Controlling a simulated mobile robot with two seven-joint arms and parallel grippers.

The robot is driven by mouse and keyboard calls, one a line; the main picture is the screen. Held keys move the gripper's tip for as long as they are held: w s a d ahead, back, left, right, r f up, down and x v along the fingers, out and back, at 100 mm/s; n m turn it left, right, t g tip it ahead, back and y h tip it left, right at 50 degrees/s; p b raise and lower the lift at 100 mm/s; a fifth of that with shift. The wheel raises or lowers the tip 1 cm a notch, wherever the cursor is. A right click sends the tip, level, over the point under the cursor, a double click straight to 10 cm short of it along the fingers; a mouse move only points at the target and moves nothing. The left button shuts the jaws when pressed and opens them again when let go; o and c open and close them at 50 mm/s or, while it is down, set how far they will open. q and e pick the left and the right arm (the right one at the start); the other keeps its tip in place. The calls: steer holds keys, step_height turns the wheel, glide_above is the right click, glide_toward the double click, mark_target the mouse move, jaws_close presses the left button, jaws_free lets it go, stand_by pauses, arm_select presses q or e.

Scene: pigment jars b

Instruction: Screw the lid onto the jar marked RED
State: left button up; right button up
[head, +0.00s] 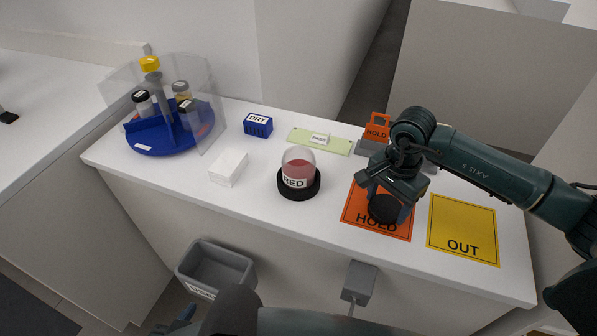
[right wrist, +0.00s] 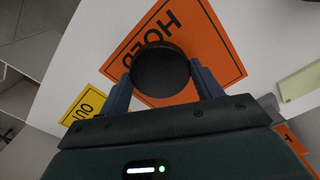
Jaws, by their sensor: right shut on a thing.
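The jar marked RED (head: 298,170) stands upright in a black round holder (head: 300,190) near the middle of the counter. It is clear, with red pigment inside, and no lid shows on it. My right gripper (head: 390,200) is shut on a black round lid (head: 383,209), over the orange HOLD mat (head: 353,205). The right wrist view shows the lid (right wrist: 161,76) between the two fingers; whether it touches the mat is unclear. My left gripper (head: 185,313) shows only in part at the bottom edge, and its opening is hidden.
A blue carousel (head: 160,142) with several jars and clear panels stands at the left. A white block (head: 228,168), blue DRY box (head: 258,125) and green strip (head: 332,144) lie around the RED jar. The yellow OUT mat (head: 462,225) is empty.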

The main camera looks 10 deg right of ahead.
mark_target(386, 206)
steer(key=shift+c, duration=0.7)
steer(key=o, duration=0.5)
steer(key=shift+c, duration=0.2)
steer(key=c, duration=0.6)
steer(key=shift+o, duration=0.2)
steer(key=shift+r+p, duration=1.45)
steer(key=shift+r, duration=1.05)
